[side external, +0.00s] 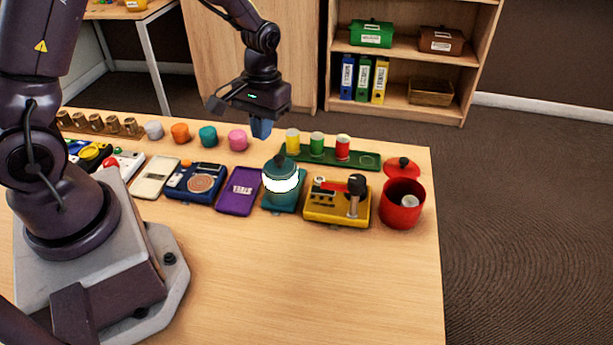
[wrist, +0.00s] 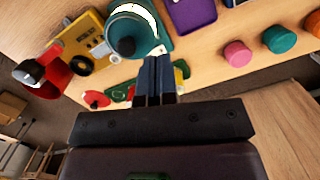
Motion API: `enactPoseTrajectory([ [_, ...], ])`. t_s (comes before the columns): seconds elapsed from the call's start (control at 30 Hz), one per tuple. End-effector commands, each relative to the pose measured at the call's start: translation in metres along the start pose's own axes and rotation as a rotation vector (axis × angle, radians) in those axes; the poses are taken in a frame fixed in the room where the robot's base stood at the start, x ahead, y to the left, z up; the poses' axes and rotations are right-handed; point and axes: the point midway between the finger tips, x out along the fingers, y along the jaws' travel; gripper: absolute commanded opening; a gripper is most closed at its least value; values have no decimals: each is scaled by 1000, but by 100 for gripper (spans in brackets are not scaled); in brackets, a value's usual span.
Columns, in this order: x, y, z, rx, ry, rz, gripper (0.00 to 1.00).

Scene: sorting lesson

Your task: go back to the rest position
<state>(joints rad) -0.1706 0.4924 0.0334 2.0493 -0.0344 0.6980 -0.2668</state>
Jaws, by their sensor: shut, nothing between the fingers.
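My gripper (side external: 262,128) hangs in the air above the far side of the table, behind the row of objects. Its blue fingers are together and hold nothing. In the wrist view the closed fingers (wrist: 155,80) point toward the teal jar (wrist: 128,36), which stands below and apart from them. The same teal jar with a white band (side external: 281,184) stands on a teal base near the middle of the table (side external: 260,270).
Near the fingers are a green tray (side external: 368,160) with yellow, green and red cylinders and a pink knob (side external: 238,140). A yellow device (side external: 325,207), red pot (side external: 402,205) and purple case (side external: 238,192) stand in front. The table's near side is bare. A shelf (side external: 420,60) stands behind.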

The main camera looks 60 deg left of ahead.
Motion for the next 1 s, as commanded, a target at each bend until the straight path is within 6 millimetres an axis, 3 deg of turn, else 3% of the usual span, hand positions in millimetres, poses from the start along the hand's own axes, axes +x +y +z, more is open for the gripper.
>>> enactPoseTrajectory([
  [0.03,-20,1,10,43,21,7,0],
  [0.2,-76,1,50,194,93,23,0],
  [0.4,-128,-3,102,348,222,43,0],
  [0.7,-175,-12,161,467,466,88,0],
  [1.0,-195,-12,173,486,578,119,0],
])
